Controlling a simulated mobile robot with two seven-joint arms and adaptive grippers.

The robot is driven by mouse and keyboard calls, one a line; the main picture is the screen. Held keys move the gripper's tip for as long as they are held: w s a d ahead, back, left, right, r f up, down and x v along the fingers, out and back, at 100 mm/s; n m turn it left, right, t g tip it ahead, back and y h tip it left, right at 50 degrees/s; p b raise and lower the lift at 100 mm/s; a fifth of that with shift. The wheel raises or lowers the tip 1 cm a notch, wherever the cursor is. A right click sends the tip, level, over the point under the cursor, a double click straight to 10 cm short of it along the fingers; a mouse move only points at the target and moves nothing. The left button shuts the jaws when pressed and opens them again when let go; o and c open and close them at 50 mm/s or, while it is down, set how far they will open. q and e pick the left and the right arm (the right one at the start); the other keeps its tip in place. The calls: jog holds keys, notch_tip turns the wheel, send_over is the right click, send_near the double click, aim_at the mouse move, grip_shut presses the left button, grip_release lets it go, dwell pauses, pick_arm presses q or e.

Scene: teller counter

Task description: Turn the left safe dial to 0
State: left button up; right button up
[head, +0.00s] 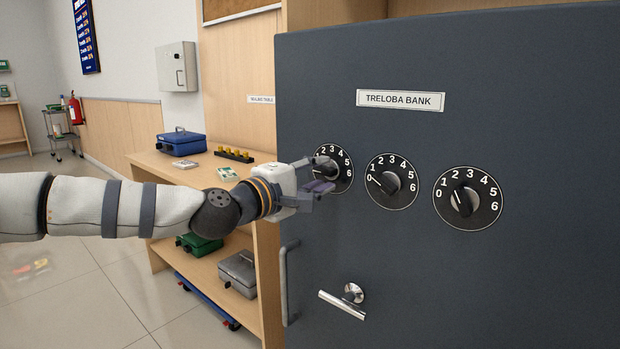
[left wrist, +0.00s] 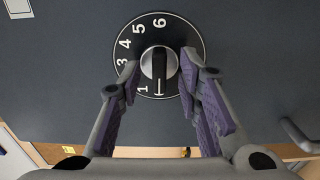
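The left safe dial (head: 345,177) is a black disc with white numbers on the dark safe door (head: 400,240). In the left wrist view the dial (left wrist: 175,28) appears turned, with 6 at the top and 1 at lower left. Its knob (left wrist: 158,62) has a white mark pointing down, just past 1; the number there is not readable. My left gripper (head: 322,178) is at this dial, its fingers apart on either side of the knob. In the wrist view the gripper (left wrist: 160,70) shows gaps beside the knob. The 2 is hidden. My right gripper is out of view.
The middle dial (head: 391,181) and right dial (head: 468,198) sit to the right. A lever handle (head: 343,305) and vertical pull bar (head: 289,285) stand out below. A wooden shelf (head: 160,165) with a blue cash box (head: 181,142) stands behind my left arm.

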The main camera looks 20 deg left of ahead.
pick_arm(q)
jog(key=v, duration=1.1)
jog(key=shift+s, duration=0.3)
jog(key=shift+a+r, duration=0.1)
